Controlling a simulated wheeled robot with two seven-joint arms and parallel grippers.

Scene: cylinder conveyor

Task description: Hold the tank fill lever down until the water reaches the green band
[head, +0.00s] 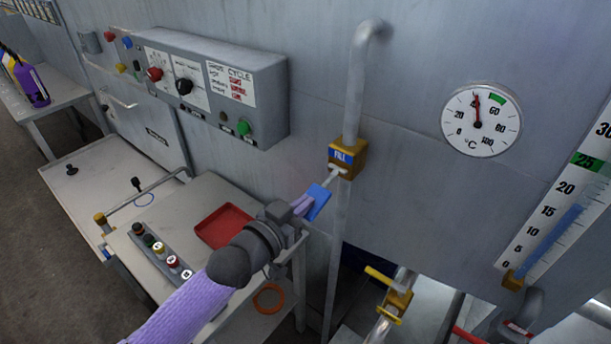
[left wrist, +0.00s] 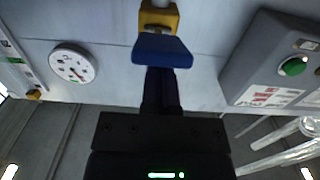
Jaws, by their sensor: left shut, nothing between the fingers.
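The fill valve (head: 347,160) is a yellow block with a blue FILL label on the vertical pipe. Its lever ends in a blue paddle (head: 319,204), which also shows in the left wrist view (left wrist: 161,49). My left gripper (head: 305,206) is shut and empty, its fingertips at the paddle; the wrist view shows the fingers (left wrist: 161,88) meeting its edge, but contact is hard to tell. The level gauge (head: 540,228) at the right has a blue water column (head: 563,228) reaching between 15 and 20, below the green band (head: 587,162) near 25. My right gripper is not in view.
A control box (head: 250,90) with knobs and buttons juts from the wall at upper left. A temperature dial (head: 480,120) is on the wall. Yellow-handled pipework (head: 396,298) is below right.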

